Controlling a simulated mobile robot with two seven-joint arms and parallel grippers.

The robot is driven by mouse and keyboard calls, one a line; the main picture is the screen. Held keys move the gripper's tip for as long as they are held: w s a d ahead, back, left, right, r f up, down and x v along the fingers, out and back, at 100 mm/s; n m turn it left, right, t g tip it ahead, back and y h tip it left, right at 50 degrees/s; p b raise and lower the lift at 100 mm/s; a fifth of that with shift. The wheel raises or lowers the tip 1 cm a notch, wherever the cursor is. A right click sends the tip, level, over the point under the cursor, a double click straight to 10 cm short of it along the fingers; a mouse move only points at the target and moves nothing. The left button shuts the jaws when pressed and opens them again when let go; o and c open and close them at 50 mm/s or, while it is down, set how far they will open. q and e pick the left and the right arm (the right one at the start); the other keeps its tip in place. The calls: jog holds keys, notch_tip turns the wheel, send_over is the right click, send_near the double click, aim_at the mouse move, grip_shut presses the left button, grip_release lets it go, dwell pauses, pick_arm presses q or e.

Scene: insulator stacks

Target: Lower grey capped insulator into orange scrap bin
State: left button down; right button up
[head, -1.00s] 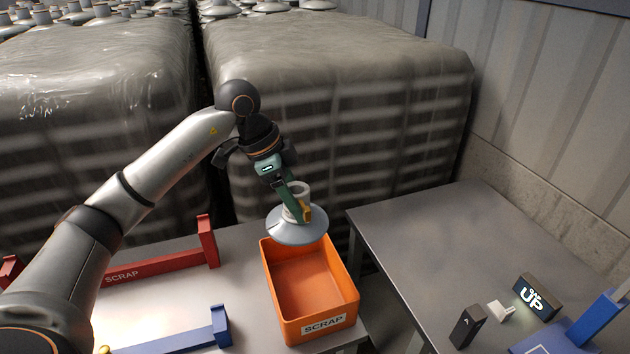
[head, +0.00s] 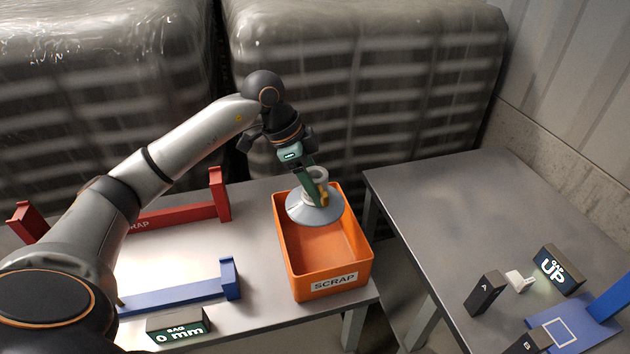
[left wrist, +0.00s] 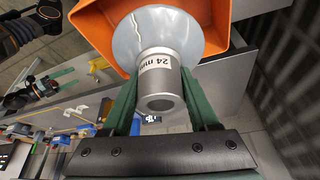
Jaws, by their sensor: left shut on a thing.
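The grey capped insulator (head: 312,211) has a wide pale disc and a narrow neck. My left gripper (head: 319,187) is shut on its neck and holds it over the far end of the orange scrap bin (head: 323,288). The disc seems at about the rim's height; how deep it sits is hard to tell. In the left wrist view the insulator's grey cap (left wrist: 161,88), marked "24 mm", is between the green fingers, with the orange bin (left wrist: 102,32) beyond the disc. My right gripper is not seen in the head view.
A red bracket (head: 180,214) and a blue bracket (head: 175,294) stand left of the bin. A second table (head: 450,215) on the right carries an "UP" display (head: 558,270) and dark blocks. Wrapped pallets stand behind.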

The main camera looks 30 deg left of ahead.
pick_arm(q)
jog(key=shift+f, duration=0.25)
dwell(0.3)
jog(key=shift+w+d, duration=0.25)
jog(key=shift+d, duration=0.1)
jog(key=shift+f, duration=0.1)
dwell(0.3)
notch_tip(320, 180, down, 10)
jog(key=b, duration=0.4)
jog(key=shift+b, duration=0.4)
dwell(1.1)
jog(key=shift+f+b, duration=1.3)
jog(key=shift+f, duration=1.15)
dwell(1.9)
